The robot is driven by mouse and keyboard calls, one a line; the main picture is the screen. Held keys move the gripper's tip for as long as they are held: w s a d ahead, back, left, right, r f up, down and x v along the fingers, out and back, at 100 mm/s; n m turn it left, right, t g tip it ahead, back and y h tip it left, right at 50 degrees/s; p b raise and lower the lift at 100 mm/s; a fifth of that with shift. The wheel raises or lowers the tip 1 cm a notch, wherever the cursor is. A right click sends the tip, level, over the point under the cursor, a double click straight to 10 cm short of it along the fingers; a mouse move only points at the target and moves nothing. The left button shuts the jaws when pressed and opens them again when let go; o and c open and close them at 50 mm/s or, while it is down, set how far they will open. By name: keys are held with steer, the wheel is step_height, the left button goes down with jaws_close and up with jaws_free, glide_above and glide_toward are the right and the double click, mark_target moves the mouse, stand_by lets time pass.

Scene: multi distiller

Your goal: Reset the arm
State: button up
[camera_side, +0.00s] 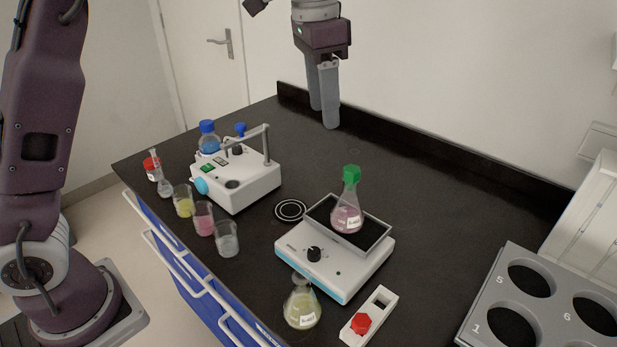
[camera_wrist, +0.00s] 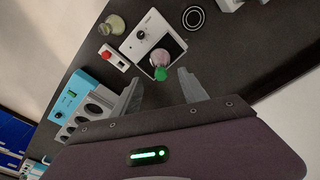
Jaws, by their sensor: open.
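My gripper (camera_side: 324,92) hangs high over the back of the black bench in the side view, with its fingers pointing down. In the wrist view its two fingers (camera_wrist: 160,92) stand wide apart with nothing between them. The nearest thing to it in that view is the green-capped flask (camera_wrist: 161,62), which lies beyond the fingertips. In the side view this flask (camera_side: 347,212) of pink liquid stands upright on the dark plate of the white stirrer (camera_side: 318,268), apart from my gripper.
A white device with a raised bar (camera_side: 236,180) stands left on the bench (camera_side: 320,165). Several beakers, including a pink one (camera_side: 204,220), line the front edge. A yellow flask (camera_side: 302,306), a red-knobbed holder (camera_side: 368,318) and a grey rack (camera_side: 500,272) are at front right. The back is clear.

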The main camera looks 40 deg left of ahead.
steer(key=s+a+r+n+t, duration=0.2)
steer(key=s+a+r+n, duration=0.15)
steer(key=s, duration=0.75)
steer(key=s+a+f+n+t, duration=0.1)
steer(key=s+f, duration=0.2)
steer(key=s, duration=0.5)
steer(key=s+a+f+n+t, duration=0.1)
steer(key=s+f, duration=0.3)
steer(key=s, duration=0.4)
steer(key=shift+s+a+f+n+t+y, duration=0.25)
steer(key=shift+a+n+t+y, duration=0.1)
steer(key=shift+n+y, duration=0.1)
steer(key=shift+c, duration=0.5)
